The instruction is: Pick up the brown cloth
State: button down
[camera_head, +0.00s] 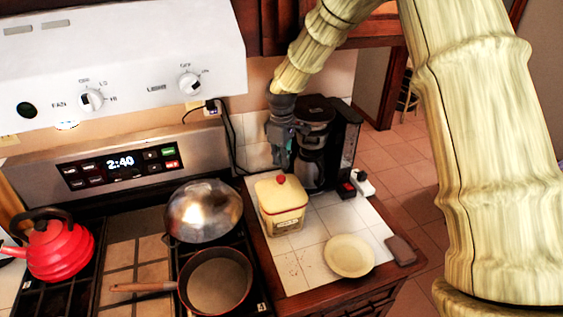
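A small, flat, brown-grey piece (400,250), which looks like the brown cloth, lies at the right front corner of the tiled counter, over its wooden edge. It is right of a cream plate and apart from it. My gripper (283,160) hangs fingers down at the back of the counter, left of the coffee maker and above and behind the cream canister. It is well to the left of the cloth and farther back. Its fingers are small and dark here, and I cannot see whether they are apart.
The coffee maker (345,140) stands at the back right. The canister (281,210) with a red knob and the cream plate (349,256) stand on the counter (310,262). Small black and white items (362,184) lie nearby. A red kettle (62,248), metal dome (203,212) and pan (217,283) occupy the stove.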

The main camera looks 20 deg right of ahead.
aim_at(403, 255)
jog(key=k, duration=1)
